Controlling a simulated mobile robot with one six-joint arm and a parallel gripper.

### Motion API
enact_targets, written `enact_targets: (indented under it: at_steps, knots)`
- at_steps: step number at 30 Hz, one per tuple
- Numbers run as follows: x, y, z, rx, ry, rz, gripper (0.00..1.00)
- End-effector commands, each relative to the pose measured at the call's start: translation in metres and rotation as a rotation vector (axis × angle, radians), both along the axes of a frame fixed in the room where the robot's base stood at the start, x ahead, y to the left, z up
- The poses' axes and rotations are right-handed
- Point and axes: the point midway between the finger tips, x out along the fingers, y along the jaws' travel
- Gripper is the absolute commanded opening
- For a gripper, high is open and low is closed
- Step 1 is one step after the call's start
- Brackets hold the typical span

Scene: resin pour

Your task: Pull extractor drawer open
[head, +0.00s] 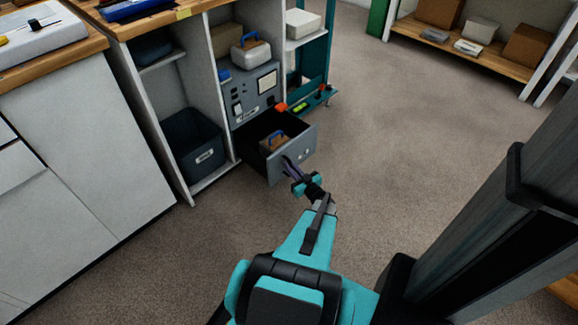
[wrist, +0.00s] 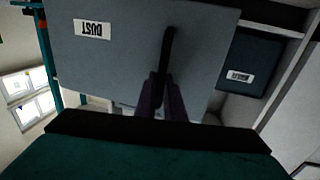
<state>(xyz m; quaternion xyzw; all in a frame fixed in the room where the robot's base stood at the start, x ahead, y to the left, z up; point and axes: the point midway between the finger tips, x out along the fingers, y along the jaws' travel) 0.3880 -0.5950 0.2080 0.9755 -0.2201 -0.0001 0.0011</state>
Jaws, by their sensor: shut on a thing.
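The extractor drawer (head: 296,154) is pulled out from the grey extractor unit (head: 255,92) in the head view, and its inside shows. A brown thing with a blue handle (head: 276,141) lies in it. My gripper (head: 291,167) is at the drawer's front. In the wrist view the drawer front (wrist: 140,50) has an upside-down "DUST" label, and my gripper (wrist: 163,90) is shut on the dark drawer handle (wrist: 169,52). The fingers hide part of the handle.
A dark bin (head: 193,145) stands in the lower compartment left of the drawer. A teal frame (head: 316,50) with a low shelf is to the right. White cabinets (head: 70,170) stand at left. The carpet (head: 400,150) right of the drawer is clear.

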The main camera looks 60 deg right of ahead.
Motion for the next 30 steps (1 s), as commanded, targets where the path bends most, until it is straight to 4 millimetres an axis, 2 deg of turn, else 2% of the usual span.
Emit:
enact_targets:
  at_steps: [2, 3, 6, 20, 30]
  knots:
    - [0.002, 0.002, 0.000, 0.000, 0.000, 0.004, 0.00]
    - [0.002, 0.002, 0.000, 0.000, 0.000, 0.005, 0.14]
    - [0.002, 0.002, 0.000, 0.000, 0.000, 0.004, 0.28]
    - [-0.003, 0.003, 0.001, 0.000, 0.000, 0.002, 0.28]
    - [-0.036, 0.018, 0.002, 0.001, 0.000, -0.001, 0.28]
